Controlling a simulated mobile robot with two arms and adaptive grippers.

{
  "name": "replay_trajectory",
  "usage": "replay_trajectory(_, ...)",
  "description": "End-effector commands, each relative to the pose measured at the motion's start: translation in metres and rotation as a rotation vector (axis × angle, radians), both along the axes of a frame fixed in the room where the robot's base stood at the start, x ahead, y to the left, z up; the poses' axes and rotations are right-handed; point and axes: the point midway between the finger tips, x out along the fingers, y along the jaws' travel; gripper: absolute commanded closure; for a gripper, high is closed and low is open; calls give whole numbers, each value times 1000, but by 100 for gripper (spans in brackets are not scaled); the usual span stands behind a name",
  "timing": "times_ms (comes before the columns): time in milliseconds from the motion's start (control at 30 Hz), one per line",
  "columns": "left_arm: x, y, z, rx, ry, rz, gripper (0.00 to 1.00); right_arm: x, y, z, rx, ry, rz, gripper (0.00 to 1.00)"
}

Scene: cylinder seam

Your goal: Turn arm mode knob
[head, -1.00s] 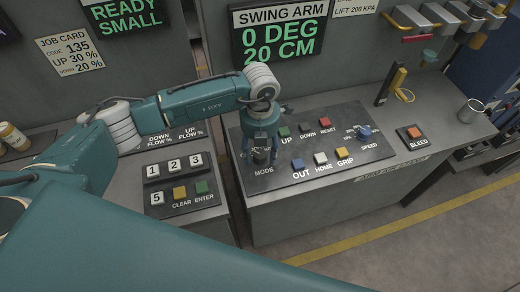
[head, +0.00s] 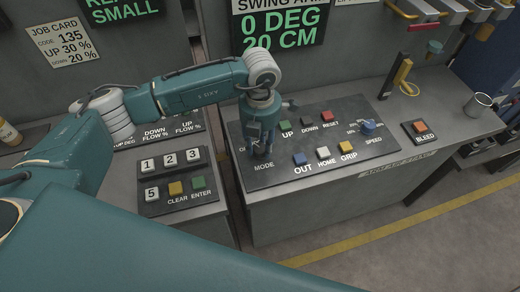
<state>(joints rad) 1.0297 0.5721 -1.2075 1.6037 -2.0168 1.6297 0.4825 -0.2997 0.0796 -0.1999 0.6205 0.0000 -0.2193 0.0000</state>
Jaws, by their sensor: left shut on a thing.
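The arm mode knob is at the left end of the dark swing-arm panel (head: 330,168), just above the MODE label (head: 264,166). My left gripper (head: 262,152) points down over that spot, its fingers shut on the knob. The fingers hide most of the knob, so its pointer direction cannot be read. The swing arm display (head: 281,28) above reads 0 DEG and 20 CM. My right gripper is not in view.
A keypad (head: 176,180) is at left. A BLEED button box (head: 420,132) and a metal cup (head: 478,105) stand at right.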

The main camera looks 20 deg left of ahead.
Motion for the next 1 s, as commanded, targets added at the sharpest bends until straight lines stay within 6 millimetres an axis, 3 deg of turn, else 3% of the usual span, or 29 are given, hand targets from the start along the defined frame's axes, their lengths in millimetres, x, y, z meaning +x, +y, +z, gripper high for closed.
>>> replay_trajectory(33,2,0,-6,0,-7,-41,93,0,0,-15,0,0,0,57)
replay_trajectory(400,2,0,-4,-1,-8,-336,93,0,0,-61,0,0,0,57)
replay_trajectory(700,2,0,-1,-1,-5,-480,93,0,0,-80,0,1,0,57)
replay_trajectory(1000,2,0,1,-1,-4,-524,93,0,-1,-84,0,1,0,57)
